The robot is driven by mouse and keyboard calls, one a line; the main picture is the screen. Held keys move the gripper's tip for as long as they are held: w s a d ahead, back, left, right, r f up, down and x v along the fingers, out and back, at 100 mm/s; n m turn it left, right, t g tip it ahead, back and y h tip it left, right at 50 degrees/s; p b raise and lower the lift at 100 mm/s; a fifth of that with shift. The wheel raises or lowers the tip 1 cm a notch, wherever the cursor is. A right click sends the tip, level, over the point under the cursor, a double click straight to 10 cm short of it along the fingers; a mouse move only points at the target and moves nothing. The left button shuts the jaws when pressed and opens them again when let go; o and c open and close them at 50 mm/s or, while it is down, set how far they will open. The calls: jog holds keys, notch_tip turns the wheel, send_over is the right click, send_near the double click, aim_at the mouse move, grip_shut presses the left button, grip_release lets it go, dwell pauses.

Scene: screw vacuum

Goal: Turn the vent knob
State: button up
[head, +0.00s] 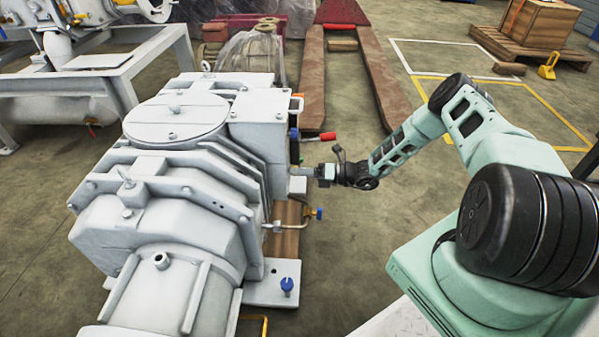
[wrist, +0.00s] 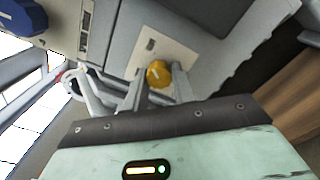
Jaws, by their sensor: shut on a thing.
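The vent knob (wrist: 159,74) is a small round yellow knob on a pale plate on the machine's side. It sits between the two fingers of my gripper (wrist: 160,84) in the wrist view, and the fingers are shut on it. In the head view my gripper (head: 307,172) reaches from the right to the side of the large white vacuum machine (head: 195,185). The knob itself is hidden there by the gripper and the machine. I cannot tell how far the knob is turned.
A red-handled lever (head: 325,138) sticks out just above my gripper. A valve with a blue handle (head: 319,213) sits below it. A blue knob (head: 287,285) stands on the machine's foot.

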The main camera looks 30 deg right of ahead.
jog(key=shift+f, duration=0.1)
jog(key=o, duration=1)
jog(key=shift+d, duration=0.1)
jog(key=p+v, duration=0.3)
jog(key=v, duration=1.4)
jog(key=shift+s+d, duration=0.15)
jog(key=shift+s, duration=0.05)
